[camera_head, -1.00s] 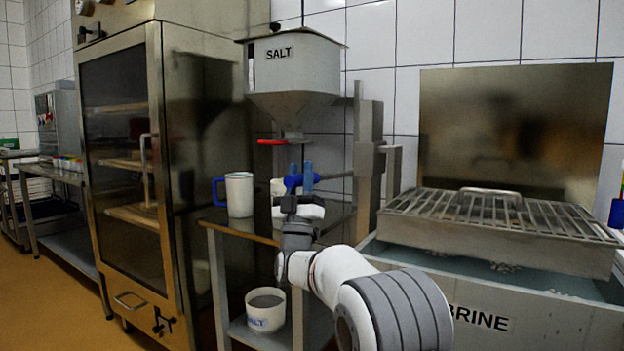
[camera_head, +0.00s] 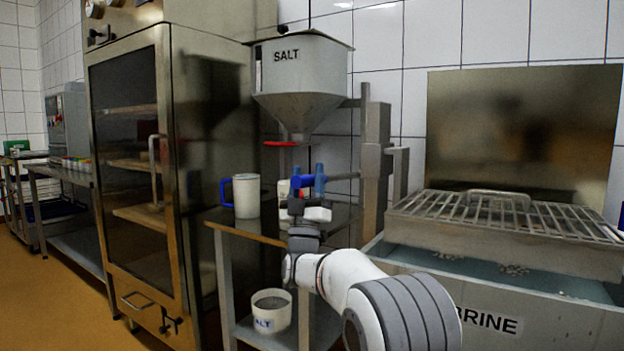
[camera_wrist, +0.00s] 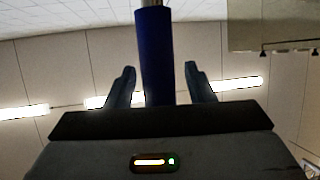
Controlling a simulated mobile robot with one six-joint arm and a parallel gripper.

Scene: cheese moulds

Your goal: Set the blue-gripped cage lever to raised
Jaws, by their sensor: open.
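The cage lever's blue grip (camera_head: 305,182) shows in the head view at the left end of a grey rod that runs roughly level from the grey column (camera_head: 375,170). My gripper (camera_head: 308,176) is at this grip with its fingers pointing up. In the wrist view the blue grip (camera_wrist: 158,55) stands between the two fingers of my gripper (camera_wrist: 160,72). The fingers are open, with a visible gap on each side of the grip. The brine cage (camera_head: 500,235) is the barred metal box at the right, over the brine tank (camera_head: 490,322).
The salt hopper (camera_head: 300,75) with a red handle (camera_head: 280,144) hangs above my gripper. A salt bucket (camera_head: 271,312) sits below. A glass-door cabinet (camera_head: 135,170) is further left.

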